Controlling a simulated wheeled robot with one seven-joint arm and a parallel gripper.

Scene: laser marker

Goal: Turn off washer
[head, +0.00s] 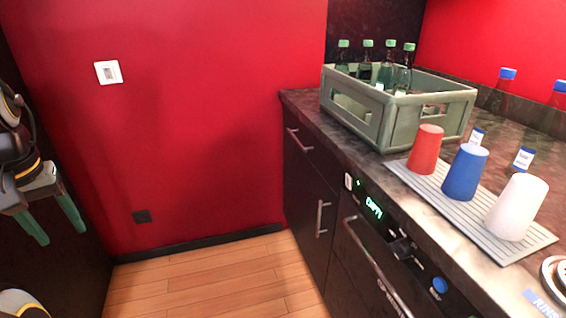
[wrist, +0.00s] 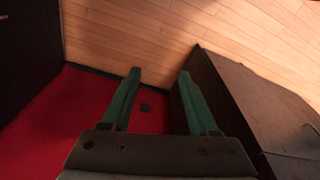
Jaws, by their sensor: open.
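The washer (head: 352,244) is a dark appliance under the counter at the lower right of the head view, with a long metal handle. Its control panel shows a lit green display (head: 373,207), a white switch (head: 348,181) at its far end, a dark knob (head: 401,248) and a blue button (head: 439,285). The display text is too small to read surely. My gripper (head: 62,235) is at the far left, well away from the panel, with its green fingers apart and nothing between them. The fingers also show in the wrist view (wrist: 160,72), where no control panel is visible.
The counter (head: 306,103) holds a grey-green crate (head: 384,127) of bottles and a ribbed mat (head: 431,201) with red, blue and white cups. The wooden floor (head: 210,275) between is clear.

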